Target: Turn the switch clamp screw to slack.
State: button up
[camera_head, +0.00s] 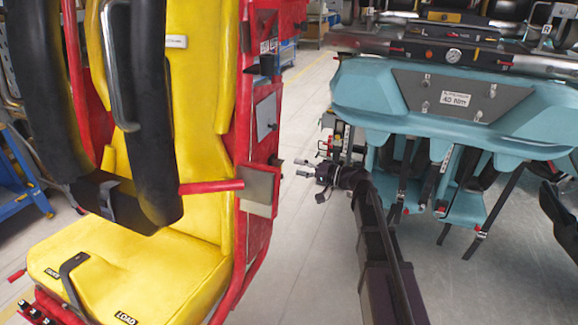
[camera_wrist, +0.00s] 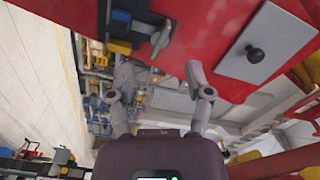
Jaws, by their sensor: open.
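My gripper (camera_head: 303,169) is open and empty, in free air to the right of the red frame in the head view. Its two fingers stand apart in the wrist view (camera_wrist: 160,82). In the wrist view, a grey-green wing-shaped piece (camera_wrist: 160,40) sticks out beside a small block with yellow and blue parts (camera_wrist: 120,38) on a dark strip of the red frame. It looks like the switch clamp screw, but I cannot tell for sure. It lies above and beyond the fingertips, apart from them. In the head view I cannot make out the screw.
The red frame (camera_head: 252,150) carries a yellow seat (camera_head: 170,150) and a grey plate (camera_head: 265,117). The plate with a black knob (camera_wrist: 260,48) shows right of the fingers in the wrist view. A teal seat unit (camera_head: 440,105) stands at right. Floor between is clear.

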jog(key=shift+v, duration=2.6)
jog(key=s+f+g+h, duration=0.4)
jog(key=s+f+h, duration=0.4)
jog(key=s+f, duration=0.35)
jog(key=s+d+f+g+h, duration=0.2)
jog(key=s+d+f+h, duration=0.5)
jog(key=s+d+h, duration=0.2)
jog(key=shift+s+d, duration=0.5)
jog(key=shift+d, duration=0.7)
